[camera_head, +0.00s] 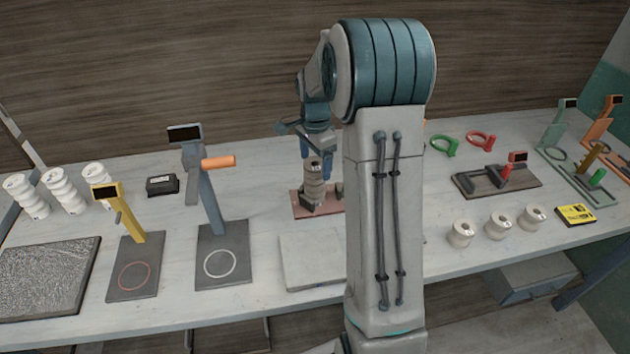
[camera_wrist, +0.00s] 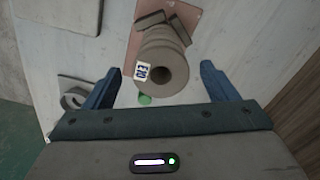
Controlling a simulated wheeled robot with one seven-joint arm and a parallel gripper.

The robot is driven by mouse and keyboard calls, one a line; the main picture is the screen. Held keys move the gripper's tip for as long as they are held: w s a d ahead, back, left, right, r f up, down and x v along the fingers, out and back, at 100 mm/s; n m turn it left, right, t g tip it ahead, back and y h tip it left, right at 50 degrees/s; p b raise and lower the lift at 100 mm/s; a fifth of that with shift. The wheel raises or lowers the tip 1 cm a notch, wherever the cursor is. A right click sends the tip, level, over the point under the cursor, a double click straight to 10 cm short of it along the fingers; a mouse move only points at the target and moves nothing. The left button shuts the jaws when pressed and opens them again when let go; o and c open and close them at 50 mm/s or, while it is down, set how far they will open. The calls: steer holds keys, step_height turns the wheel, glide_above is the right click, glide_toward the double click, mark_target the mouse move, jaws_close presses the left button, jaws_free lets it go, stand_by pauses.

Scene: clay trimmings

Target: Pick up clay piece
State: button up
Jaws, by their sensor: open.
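A grey-brown ribbed clay piece (camera_head: 314,180) stands upright on a reddish board near the middle of the table. It also shows from above in the wrist view (camera_wrist: 162,72), with a round hole in its top and a small white-and-blue label. My gripper (camera_head: 318,168) is over the piece and points down. In the wrist view the blue fingers of my gripper (camera_wrist: 158,85) are spread apart, one on each side of the clay piece, with gaps. The fingers do not appear to touch it. My arm hides part of the table behind it in the head view.
The reddish board (camera_head: 301,205) carries dark blocks around the piece's base. Stands with grey bases (camera_head: 222,277) are to the left. A pale flat slab (camera_head: 312,262) lies in front.

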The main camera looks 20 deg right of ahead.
mark_target(315, 183)
steer(key=shift+f+p, duration=0.35)
steer(key=shift+f, duration=1.6)
steer(key=c, duration=1.5)
steer(key=shift+w, duration=0.1)
steer(key=shift+r, duration=0.2)
